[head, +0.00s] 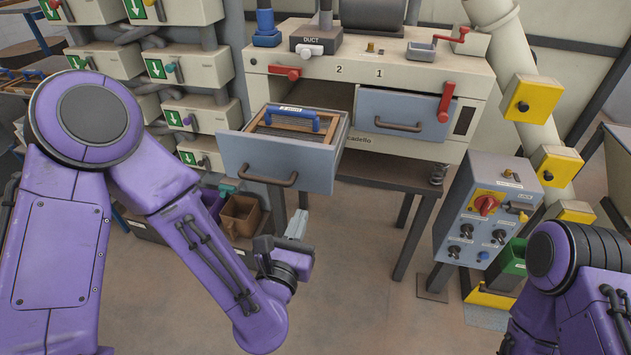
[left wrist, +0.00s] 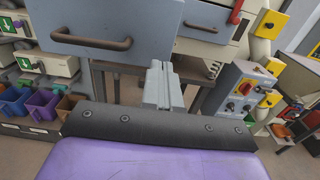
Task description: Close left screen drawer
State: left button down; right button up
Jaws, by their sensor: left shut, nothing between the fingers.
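The left screen drawer (head: 275,160) is grey-blue and stands pulled out of the cream machine, with a brown bar handle (head: 270,180) on its front. Inside it lies a wood-framed screen with a blue handle (head: 292,117). The drawer front also shows in the left wrist view (left wrist: 105,22), at the top left. My left gripper (head: 298,224) is below and a little right of the drawer's front, apart from it. Its fingers show shut and empty in the left wrist view (left wrist: 163,85). My right arm shows at the lower right; its gripper is out of frame.
A grey control box (head: 487,212) stands to the right. Coloured bins (head: 240,214) and cream units with green arrow labels are at the left. Floor in front is clear.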

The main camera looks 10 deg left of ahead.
pick_arm(q)
jog(key=w+b, duration=0.2)
jog(key=b, duration=0.1)
pick_arm(e)
notch_tip(320, 180, down, 5)
pick_arm(q)
jog(key=p, duration=0.3)
send_near(318, 171)
jog(key=w+p, duration=0.2)
jog(key=w, duration=0.4)
jog(key=shift+w+d+p, duration=0.15)
jog(key=shift+w+p, duration=0.05)
jog(key=shift+p, duration=0.2)
jog(key=shift+w, duration=0.25)
pick_arm(e)
notch_tip(318, 171, up, 6)
